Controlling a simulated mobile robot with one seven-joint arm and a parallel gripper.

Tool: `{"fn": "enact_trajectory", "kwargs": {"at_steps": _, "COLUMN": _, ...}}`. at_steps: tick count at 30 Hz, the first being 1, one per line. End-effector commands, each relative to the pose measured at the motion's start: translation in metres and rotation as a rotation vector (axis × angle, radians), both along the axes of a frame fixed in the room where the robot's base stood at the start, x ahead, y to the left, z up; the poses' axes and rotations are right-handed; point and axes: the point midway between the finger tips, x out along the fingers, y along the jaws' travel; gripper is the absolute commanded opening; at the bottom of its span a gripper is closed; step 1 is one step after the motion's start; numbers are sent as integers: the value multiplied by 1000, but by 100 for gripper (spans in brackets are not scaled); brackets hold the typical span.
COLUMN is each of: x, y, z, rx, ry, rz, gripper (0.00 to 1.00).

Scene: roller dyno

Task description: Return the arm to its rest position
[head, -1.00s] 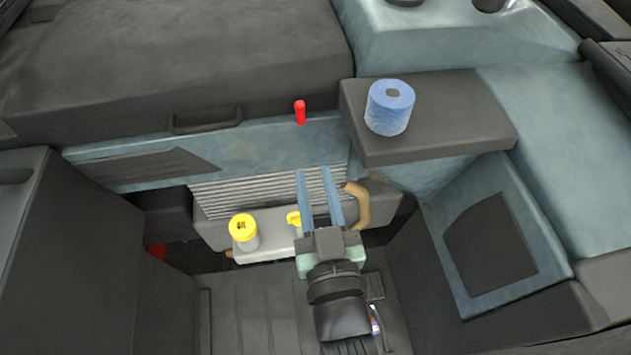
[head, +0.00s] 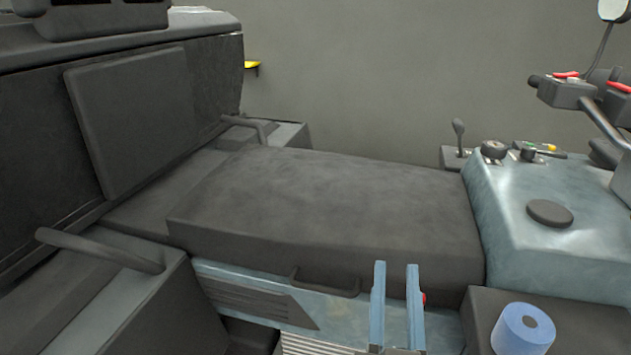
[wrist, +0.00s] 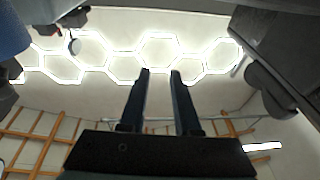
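My gripper (head: 396,265) is at the bottom of the head view, right of the middle, with its two blue fingers pointing up. The fingers stand apart with nothing between them. In the wrist view my gripper (wrist: 160,71) is also open and empty. Its dark fingers point towards a ceiling with bright hexagonal lights (wrist: 160,48). The rest of my arm is below the edge of the head view.
A dark padded seat (head: 320,205) with a handle (head: 325,285) lies behind my gripper. A blue paper roll (head: 523,328) stands on a dark ledge (head: 478,310) to the right. A console (head: 580,195) with levers is at the far right. A red knob is mostly hidden behind a finger.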

Motion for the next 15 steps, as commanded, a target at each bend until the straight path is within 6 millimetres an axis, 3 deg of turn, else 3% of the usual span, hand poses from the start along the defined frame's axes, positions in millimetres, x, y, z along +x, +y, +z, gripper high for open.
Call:
{"fn": "enact_trajectory", "kwargs": {"at_steps": 1, "x": 7, "y": 10, "z": 39, "rx": -10, "ry": -70, "rz": 22, "gripper": 31}}
{"fn": "enact_trajectory", "kwargs": {"at_steps": 6, "x": 7, "y": 43, "z": 145, "rx": -31, "ry": -249, "rz": 86, "gripper": 31}}
{"fn": "enact_trajectory", "kwargs": {"at_steps": 9, "x": -4, "y": 59, "z": 199, "rx": -42, "ry": -343, "rz": 117, "gripper": 31}}
{"fn": "enact_trajectory", "kwargs": {"at_steps": 15, "x": -37, "y": 84, "z": 279, "rx": -54, "ry": -497, "rz": 164, "gripper": 31}}
